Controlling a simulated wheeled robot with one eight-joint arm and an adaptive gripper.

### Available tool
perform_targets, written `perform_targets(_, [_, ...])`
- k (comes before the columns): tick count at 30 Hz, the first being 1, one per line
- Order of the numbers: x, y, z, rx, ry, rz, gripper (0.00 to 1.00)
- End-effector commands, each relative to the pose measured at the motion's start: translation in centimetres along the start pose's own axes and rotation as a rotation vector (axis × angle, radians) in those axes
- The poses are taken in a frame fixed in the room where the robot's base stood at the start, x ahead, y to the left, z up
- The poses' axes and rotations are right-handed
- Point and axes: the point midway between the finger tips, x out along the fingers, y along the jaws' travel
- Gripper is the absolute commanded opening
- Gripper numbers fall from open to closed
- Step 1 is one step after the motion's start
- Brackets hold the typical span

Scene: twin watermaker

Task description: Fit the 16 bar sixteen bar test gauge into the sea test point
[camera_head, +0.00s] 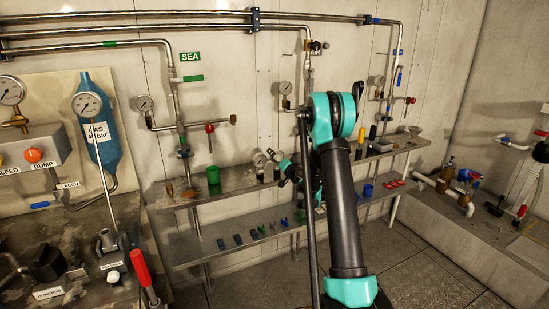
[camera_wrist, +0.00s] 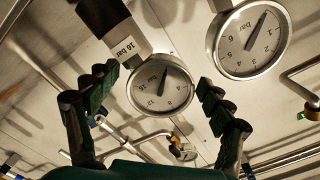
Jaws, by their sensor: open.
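The 16 bar gauge (camera_wrist: 162,84) has a round white dial and a steel stem labelled "16 bar" with a black end. In the wrist view it lies between the spread fingers of my gripper (camera_wrist: 157,82), with no clear contact. In the head view my gripper (camera_head: 287,172) is at the upper shelf, partly hidden by my arm, beside two small gauges (camera_head: 260,160). The green SEA sign (camera_head: 189,57) is on the wall to the left. Below it a branch pipe ends in a brownish fitting (camera_head: 233,119), which may be the sea test point.
A second gauge (camera_wrist: 250,40), reading to about 6, is close to the right finger. The upper shelf (camera_head: 235,186) also holds a green cup (camera_head: 213,175). A red-handled valve (camera_head: 210,129) and a fixed gauge (camera_head: 145,103) are on the sea piping.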

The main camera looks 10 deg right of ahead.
Motion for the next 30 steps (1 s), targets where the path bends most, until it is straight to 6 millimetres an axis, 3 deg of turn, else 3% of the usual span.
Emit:
perform_targets(7, [0.02, -0.02, 0.02, 0.000, 0.000, 0.000, 0.78])
perform_targets(21, [0.02, -0.02, 0.02, 0.000, 0.000, 0.000, 0.20])
perform_targets(30, [0.03, -0.14, -0.12, 0.000, 0.000, 0.000, 0.20])
